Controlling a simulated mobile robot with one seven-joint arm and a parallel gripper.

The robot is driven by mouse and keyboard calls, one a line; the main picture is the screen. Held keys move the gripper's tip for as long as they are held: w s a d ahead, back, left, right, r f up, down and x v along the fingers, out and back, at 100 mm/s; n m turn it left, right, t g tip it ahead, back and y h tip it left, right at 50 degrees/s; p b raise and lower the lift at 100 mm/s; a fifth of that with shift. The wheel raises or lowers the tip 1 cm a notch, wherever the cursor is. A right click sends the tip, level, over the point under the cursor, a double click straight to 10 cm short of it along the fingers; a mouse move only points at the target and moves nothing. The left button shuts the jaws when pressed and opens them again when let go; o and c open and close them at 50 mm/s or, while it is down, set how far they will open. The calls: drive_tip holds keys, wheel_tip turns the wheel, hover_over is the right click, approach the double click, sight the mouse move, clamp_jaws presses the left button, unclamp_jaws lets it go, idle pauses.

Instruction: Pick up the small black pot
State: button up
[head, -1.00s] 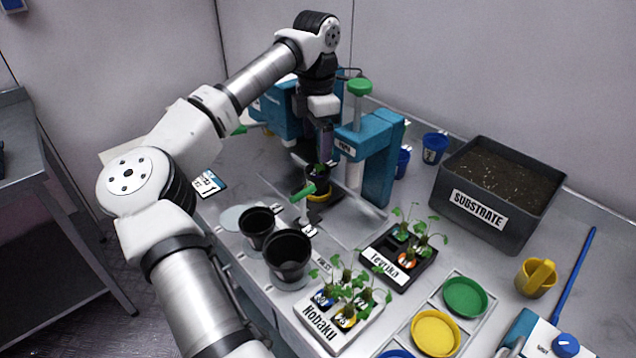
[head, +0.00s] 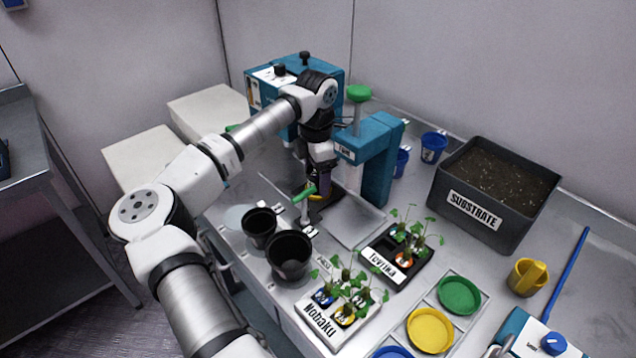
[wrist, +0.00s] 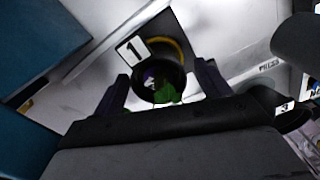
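A small black pot (wrist: 158,88) with a green seedling sits in the wrist view between the two fingers of my gripper (wrist: 163,90). The fingers are spread on either side of it, and I see no clear grip on it. A yellow ring (wrist: 178,44) shows just beyond the pot, next to a "1" label. In the head view my gripper (head: 322,180) points down beside the teal press and hides most of this pot. Two empty black pots also stand nearer the front, a smaller one (head: 259,226) and a larger one (head: 289,256).
The teal press (head: 376,155) stands close on the right of my gripper. A green-handled tool (head: 305,193) is just in front. The Nobaku tray (head: 322,326), Toyrika tray (head: 376,264) and substrate bin (head: 495,195) lie to the right.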

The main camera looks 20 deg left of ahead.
drive_tip(key=c, duration=1)
drive_tip(key=shift+r, duration=0.15)
wheel_tip(320, 180, up, 20)
drive_tip(key=b, duration=0.3)
